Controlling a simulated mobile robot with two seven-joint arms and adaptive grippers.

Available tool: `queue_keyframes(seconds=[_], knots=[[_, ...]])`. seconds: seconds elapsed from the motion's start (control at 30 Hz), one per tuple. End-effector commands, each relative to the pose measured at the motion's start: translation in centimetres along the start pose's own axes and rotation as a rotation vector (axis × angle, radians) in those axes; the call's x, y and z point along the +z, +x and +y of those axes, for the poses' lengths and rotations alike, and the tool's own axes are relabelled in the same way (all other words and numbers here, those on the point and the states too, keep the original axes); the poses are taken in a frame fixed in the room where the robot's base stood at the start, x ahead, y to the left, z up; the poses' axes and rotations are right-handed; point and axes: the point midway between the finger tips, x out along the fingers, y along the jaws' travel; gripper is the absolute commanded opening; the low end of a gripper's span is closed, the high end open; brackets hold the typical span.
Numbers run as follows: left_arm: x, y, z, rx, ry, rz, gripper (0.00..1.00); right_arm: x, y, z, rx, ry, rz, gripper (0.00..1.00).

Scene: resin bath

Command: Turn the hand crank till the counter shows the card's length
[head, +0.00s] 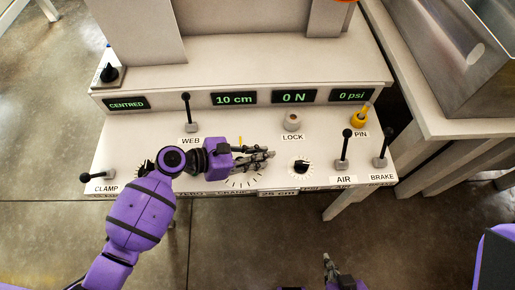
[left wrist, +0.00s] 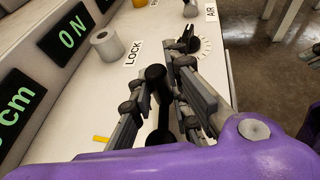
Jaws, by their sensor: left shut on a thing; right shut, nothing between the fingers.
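The counter (head: 234,99) on the console reads 10 cm in green. The card (head: 278,193) on the console's front edge appears to read 25 cm. My left gripper (head: 268,155) is over the middle of the panel, shut on the hand crank's black handle (left wrist: 155,76), which shows between its fingers in the left wrist view (left wrist: 160,95). The rest of the crank is mostly hidden in the head view; tick marks (head: 243,182) show below the gripper. My right gripper (head: 327,262) is shut and empty, low in front of the console.
Other displays read CENTRED (head: 126,104), 0 N (head: 294,97) and 0 psi (head: 351,95). The WEB lever (head: 187,110) stands behind my left gripper. A black knob (head: 300,167), AIR lever (head: 345,148) and BRAKE lever (head: 384,147) stand to the right; a CLAMP lever (head: 103,174) is left.

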Motion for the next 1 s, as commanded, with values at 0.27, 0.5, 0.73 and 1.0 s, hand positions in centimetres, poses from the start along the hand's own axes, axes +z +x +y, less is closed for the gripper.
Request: queue_keyframes(seconds=[0.27,0.5,0.73,1.0], knots=[[-0.1,-0.3,-1.3,-0.246,0.103,0.001,0.0,-0.4,0.1,0.0,-0.001,-0.001,0.006,0.0],[-0.4,-0.9,-2.4,-0.454,0.188,0.0,0.0,-0.3,0.2,0.0,-0.001,-0.001,0.006,0.0],[-0.7,-1.5,-3.2,-0.629,0.26,-0.002,0.0,0.0,0.3,0.0,-0.001,-0.001,0.002,0.0],[-0.9,-2.1,-3.8,-0.773,0.32,0.0,0.0,0.3,0.3,0.0,-0.001,-0.001,-0.002,0.0]])
